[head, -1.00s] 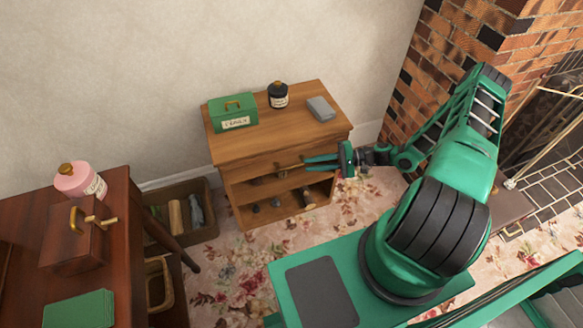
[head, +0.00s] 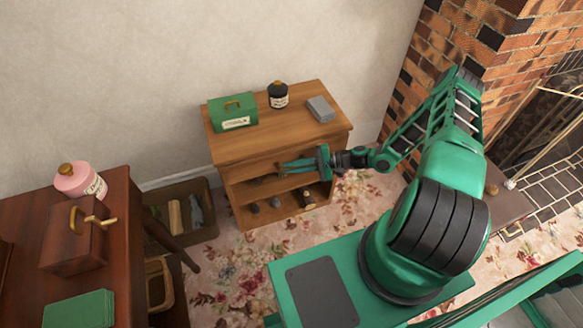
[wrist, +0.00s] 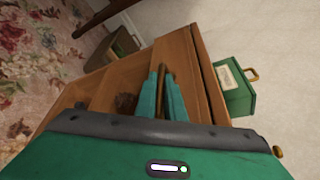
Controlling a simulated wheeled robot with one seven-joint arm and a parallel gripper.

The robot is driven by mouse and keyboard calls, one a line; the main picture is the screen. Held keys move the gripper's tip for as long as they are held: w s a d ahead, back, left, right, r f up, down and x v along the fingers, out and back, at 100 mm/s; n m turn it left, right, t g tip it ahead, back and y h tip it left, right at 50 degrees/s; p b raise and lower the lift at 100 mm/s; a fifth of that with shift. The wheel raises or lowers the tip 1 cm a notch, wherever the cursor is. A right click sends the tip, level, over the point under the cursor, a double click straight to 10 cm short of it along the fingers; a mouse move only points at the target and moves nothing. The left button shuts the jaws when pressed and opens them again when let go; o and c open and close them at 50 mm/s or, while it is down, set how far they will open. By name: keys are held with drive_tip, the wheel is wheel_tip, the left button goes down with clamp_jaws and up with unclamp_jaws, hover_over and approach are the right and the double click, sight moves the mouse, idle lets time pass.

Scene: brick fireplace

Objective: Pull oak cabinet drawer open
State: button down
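The oak cabinet (head: 265,145) stands against the wall, with a drawer under its top and open shelves below. The drawer looks shut. My gripper (head: 281,169) is at the drawer front, its fingers pointing left across it. In the wrist view the brass handle (wrist: 161,88) lies between the two green fingers, with a small gap seeming to show beside it. The fingers look open around the handle, and I see no clear grip on it. In the head view my gripper mostly hides the handle.
A green box (head: 232,112), a dark jar (head: 278,95) and a grey block (head: 320,109) stand on the cabinet top. A crate (head: 207,230) stands left of it. A dark wooden table (head: 120,235) is at the left; the brick fireplace (head: 430,60) is at the right.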

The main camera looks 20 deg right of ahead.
drive_tip(key=s, duration=2)
drive_tip(key=c, duration=2.1)
unclamp_jaws()
drive_tip(key=v, duration=1.1)
